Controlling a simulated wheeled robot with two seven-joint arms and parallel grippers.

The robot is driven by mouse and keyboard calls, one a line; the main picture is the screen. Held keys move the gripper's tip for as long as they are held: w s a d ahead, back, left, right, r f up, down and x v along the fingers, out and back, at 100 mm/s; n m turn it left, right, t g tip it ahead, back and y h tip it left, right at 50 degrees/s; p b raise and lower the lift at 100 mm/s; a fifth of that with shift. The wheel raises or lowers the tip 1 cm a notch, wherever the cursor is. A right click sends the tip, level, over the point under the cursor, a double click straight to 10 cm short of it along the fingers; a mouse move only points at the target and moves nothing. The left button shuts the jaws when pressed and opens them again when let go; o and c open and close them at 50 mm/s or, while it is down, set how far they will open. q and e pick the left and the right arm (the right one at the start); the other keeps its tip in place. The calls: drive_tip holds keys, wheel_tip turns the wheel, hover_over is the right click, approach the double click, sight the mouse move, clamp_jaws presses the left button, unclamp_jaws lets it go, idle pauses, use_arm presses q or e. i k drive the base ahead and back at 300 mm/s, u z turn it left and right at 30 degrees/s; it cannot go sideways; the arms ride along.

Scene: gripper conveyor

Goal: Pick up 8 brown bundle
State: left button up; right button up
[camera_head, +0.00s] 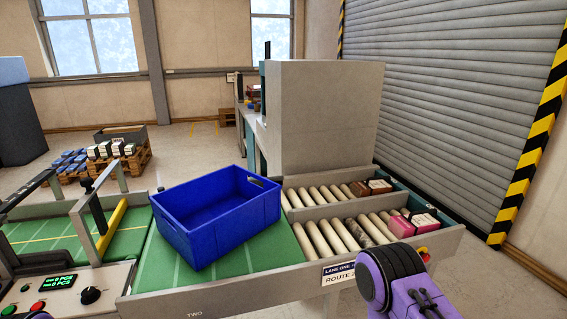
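A brown bundle (374,187) lies at the far right end of the rear roller lane, with a pale label or band on top. The blue crate (190,239) stands tilted in view on the green conveyor belt, left of the rollers; the part of its inside that shows is empty. My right arm, purple, enters at the bottom right in front of the conveyor, and its gripper does not show. My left arm and gripper are out of view. No gripper is seen at the bundle.
A pink bundle (402,227) with a dark part and pale label lies at the right end of the front roller lane (335,236). A control panel (68,291) sits at the lower left. A large grey housing (320,115) rises behind the rollers. Pallets with stacked bundles stand far left.

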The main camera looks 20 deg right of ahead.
sight(370, 187)
drive_tip(key=z, duration=2.45)
drive_tip(key=i, duration=5.15)
drive_tip(key=u, duration=3.55)
drive_tip(key=i, duration=0.2)
drive_tip(key=u, duration=0.15)
